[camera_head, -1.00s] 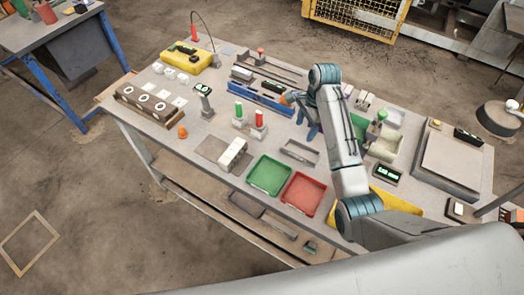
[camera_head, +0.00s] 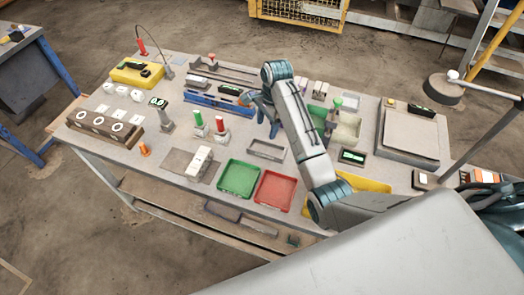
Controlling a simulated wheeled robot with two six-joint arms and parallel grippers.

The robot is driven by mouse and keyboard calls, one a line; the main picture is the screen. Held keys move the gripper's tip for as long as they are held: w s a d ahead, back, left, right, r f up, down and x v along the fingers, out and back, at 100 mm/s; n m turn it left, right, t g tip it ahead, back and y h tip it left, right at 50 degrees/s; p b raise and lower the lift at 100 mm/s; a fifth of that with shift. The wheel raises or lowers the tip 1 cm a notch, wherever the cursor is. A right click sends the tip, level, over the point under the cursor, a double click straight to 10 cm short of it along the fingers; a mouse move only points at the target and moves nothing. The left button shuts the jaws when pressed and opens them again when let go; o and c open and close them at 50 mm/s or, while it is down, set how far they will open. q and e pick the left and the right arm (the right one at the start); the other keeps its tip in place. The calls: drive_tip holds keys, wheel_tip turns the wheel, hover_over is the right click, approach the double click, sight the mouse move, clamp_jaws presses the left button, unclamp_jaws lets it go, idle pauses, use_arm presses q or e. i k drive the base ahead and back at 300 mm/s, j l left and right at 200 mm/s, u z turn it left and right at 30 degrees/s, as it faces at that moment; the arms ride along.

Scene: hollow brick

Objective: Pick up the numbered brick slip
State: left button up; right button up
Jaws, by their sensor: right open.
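I cannot tell for certain which thing is the numbered brick slip; no number is legible. Several small white slips (camera_head: 122,90) lie at the table's left, behind a brown block with round white marks (camera_head: 105,123). A pale block (camera_head: 199,161) lies on a grey mat near the front middle. My right gripper (camera_head: 261,110) is open with nothing visible between its fingers. It is over the middle of the table, by the right end of a blue rack (camera_head: 211,104), and apart from the white slips and pale block. My left gripper is out of view.
A green tray (camera_head: 238,178) and a red tray (camera_head: 274,190) stand at the front edge. A green and a red upright piece (camera_head: 220,129) stand left of my right gripper. A grey scale-like plate (camera_head: 411,135) is at the right. Some bare tabletop shows around the pale block.

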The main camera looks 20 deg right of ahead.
sight(201, 162)
drive_tip(key=k+j+u, duration=0.15)
drive_tip(key=j, duration=0.65)
drive_tip(key=j+u, duration=0.1)
drive_tip(key=j, duration=0.75)
drive_tip(key=k, duration=0.05)
